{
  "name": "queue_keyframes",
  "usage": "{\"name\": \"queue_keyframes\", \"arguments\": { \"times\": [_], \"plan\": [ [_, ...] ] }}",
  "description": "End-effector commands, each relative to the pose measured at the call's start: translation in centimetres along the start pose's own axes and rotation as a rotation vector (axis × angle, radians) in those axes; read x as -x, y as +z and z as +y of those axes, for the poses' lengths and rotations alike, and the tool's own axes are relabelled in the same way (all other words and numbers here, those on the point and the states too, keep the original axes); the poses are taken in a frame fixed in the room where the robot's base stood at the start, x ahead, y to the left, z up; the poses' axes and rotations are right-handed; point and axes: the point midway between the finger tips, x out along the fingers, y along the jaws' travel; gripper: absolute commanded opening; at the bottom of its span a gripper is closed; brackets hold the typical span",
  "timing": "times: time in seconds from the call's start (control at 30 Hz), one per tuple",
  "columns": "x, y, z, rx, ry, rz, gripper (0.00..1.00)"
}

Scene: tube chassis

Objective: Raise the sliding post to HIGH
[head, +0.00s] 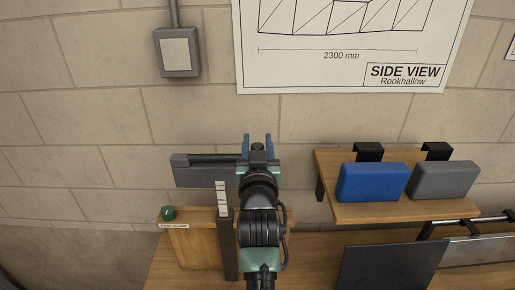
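A dark upright post (229,255) stands just left of my arm, with a pale marked strip (222,198) near its top. The markings on the strip are too small to read. A dark grey crossbar (198,174) lies level above the post and runs right toward my gripper, where its end is hidden. A green knob (168,213) sits on a wooden block to the left, above a small label that seems to read POST CLAMP. My gripper (257,142) points away toward the wall. Its two blue fingers are apart, with nothing visible held between them.
A wooden shelf (405,212) on the right carries a blue pad (373,182) and a grey pad (444,181). A dark panel (391,266) stands below it. A grey wall box (177,52) and a drawing poster (350,65) are on the block wall behind.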

Motion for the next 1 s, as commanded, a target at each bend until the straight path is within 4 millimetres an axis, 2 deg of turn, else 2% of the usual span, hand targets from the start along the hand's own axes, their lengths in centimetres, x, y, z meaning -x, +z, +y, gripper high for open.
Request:
{"name": "queue_keyframes", "arguments": {
  "times": [0.03,0.1,0.37,0.53,0.67,1.0],
  "plan": [
    [0.0,0.2,0.0,0.0,0.0,-0.005,0.57],
    [0.0,0.4,0.0,0.0,0.0,-0.009,0.66],
    [0.1,0.8,0.0,0.0,0.0,-0.016,0.66],
    [0.8,0.9,0.0,-0.001,0.0,-0.016,0.66],
    [2.4,1.1,0.0,-0.001,0.0,-0.016,0.66],
    [8.1,1.0,0.0,-0.001,0.0,-0.015,0.66]
  ]
}}
